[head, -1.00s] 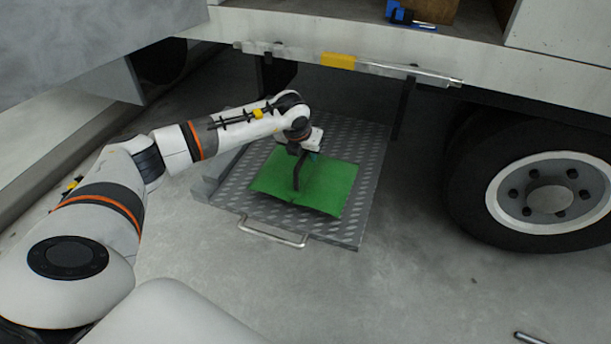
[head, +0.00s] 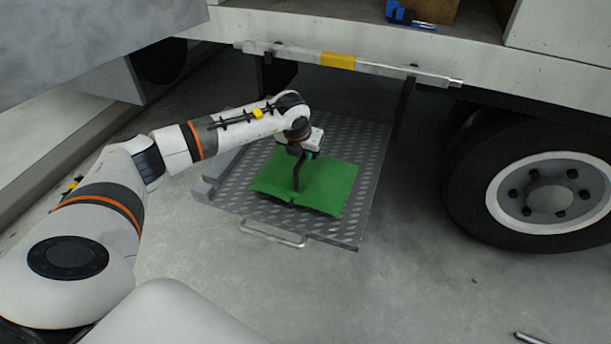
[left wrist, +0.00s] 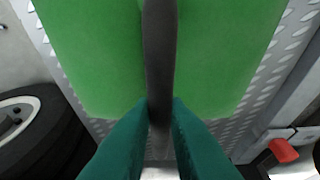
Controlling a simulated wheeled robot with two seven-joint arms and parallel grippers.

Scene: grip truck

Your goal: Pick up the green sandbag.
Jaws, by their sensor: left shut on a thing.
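The green sandbag (head: 325,183) lies on the grey diamond-plate tray (head: 350,228) under the truck bed. A dark strap handle runs across its middle. My left gripper (head: 300,160) is directly above the sandbag. In the left wrist view its teal fingers (left wrist: 159,110) are closed on the dark strap (left wrist: 159,50), with the green sandbag (left wrist: 80,50) filling both sides behind it. The near edge of the bag dips in the middle. I cannot clearly tell whether the bag's underside is clear of the tray. My right gripper is not in view.
The tray has a metal handle (head: 272,236) at its near edge. A truck wheel (head: 545,195) stands at the right. A rail with a yellow band (head: 338,60) runs along the truck bed above the tray. Concrete floor in front is mostly clear.

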